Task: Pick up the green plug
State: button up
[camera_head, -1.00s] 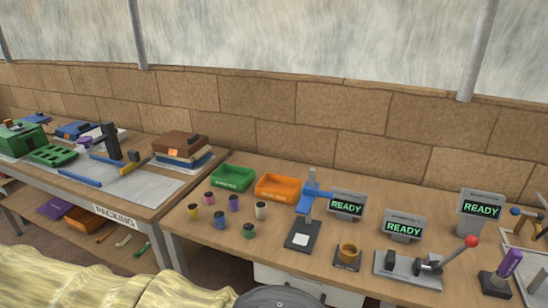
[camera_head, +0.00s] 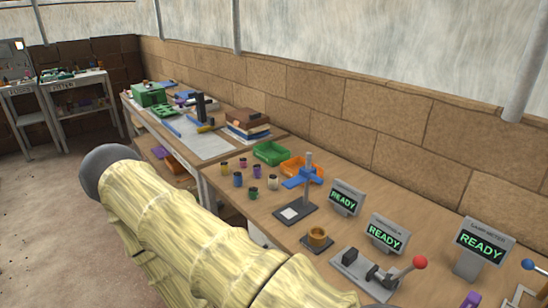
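The green plug (camera_head: 253,193) is a small dark-topped cylinder standing upright on the wooden workbench (camera_head: 284,222). It is the nearest of a small cluster of plugs. Beside it stand a blue plug (camera_head: 238,179), a white plug (camera_head: 272,182), a purple plug (camera_head: 257,171), a pink plug (camera_head: 242,162) and a yellow plug (camera_head: 225,167). My pale, wood-textured arm crosses the lower left of the view, in front of the bench. My gripper is not in view, so whether it is open or shut does not show.
Behind the plugs are a green bin (camera_head: 271,152) and an orange bin (camera_head: 300,167). Right of them stand a blue-armed press (camera_head: 304,180), a brass cup fixture (camera_head: 317,238), several READY displays and a red-knobbed lever (camera_head: 420,263). A packing bench (camera_head: 207,147) adjoins on the left.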

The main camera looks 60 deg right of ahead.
aim_at(253, 191)
jog(key=z, duration=1.05)
